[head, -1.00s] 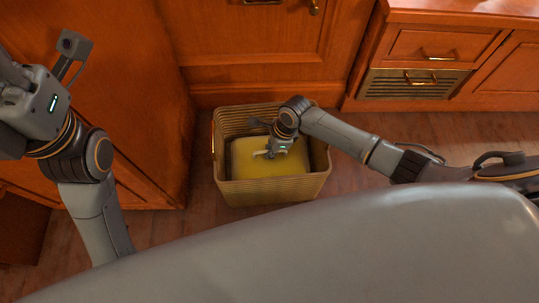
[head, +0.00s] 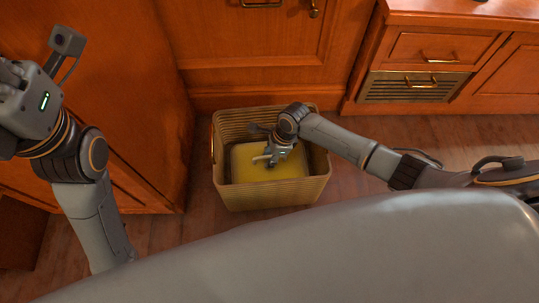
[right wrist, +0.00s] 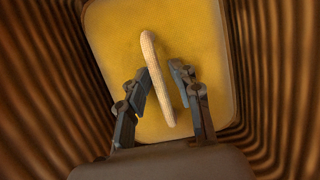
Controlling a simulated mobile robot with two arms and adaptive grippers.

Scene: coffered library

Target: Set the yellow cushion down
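The yellow cushion (head: 252,172) lies low inside a woven basket (head: 270,194) on the floor. In the right wrist view the cushion (right wrist: 112,40) has a long pale strap or handle (right wrist: 156,80) across its middle. My right gripper (head: 270,160) reaches down into the basket over the cushion. Its two fingers (right wrist: 161,78) stand apart on either side of the pale strap, with gaps showing on both sides. My left gripper (head: 12,78) is raised at the left edge, away from the basket, and its fingers are partly cut off.
A wooden cabinet front (head: 265,75) rises behind the basket, and a wooden side panel (head: 120,90) stands to its left. A low drawer unit (head: 445,50) stands at the back right. Wood floor (head: 475,135) shows to the right.

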